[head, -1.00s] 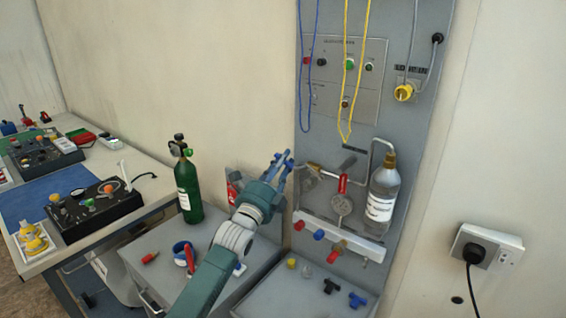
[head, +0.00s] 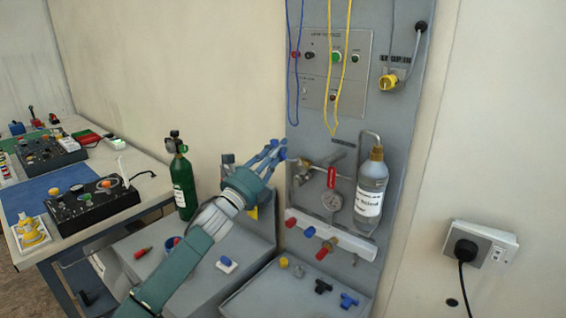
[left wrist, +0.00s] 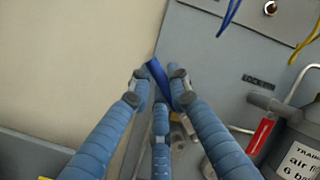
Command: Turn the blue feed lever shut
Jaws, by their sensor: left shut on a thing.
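The blue feed lever (left wrist: 157,75) shows in the left wrist view as a flat blue bar between my fingertips, at the left edge of the grey panel. My left gripper (left wrist: 160,85) is shut on it, with fingers on both sides. The lever slants from upper left to lower right there; its lower end and pivot are hidden behind the fingers. In the head view my left gripper (head: 274,151) reaches the panel's left edge, and the fingers largely cover the lever. My right gripper is not in view.
Blue and yellow cords hang above. A green cylinder (head: 184,186) stands at the left on a grey cabinet (head: 215,281).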

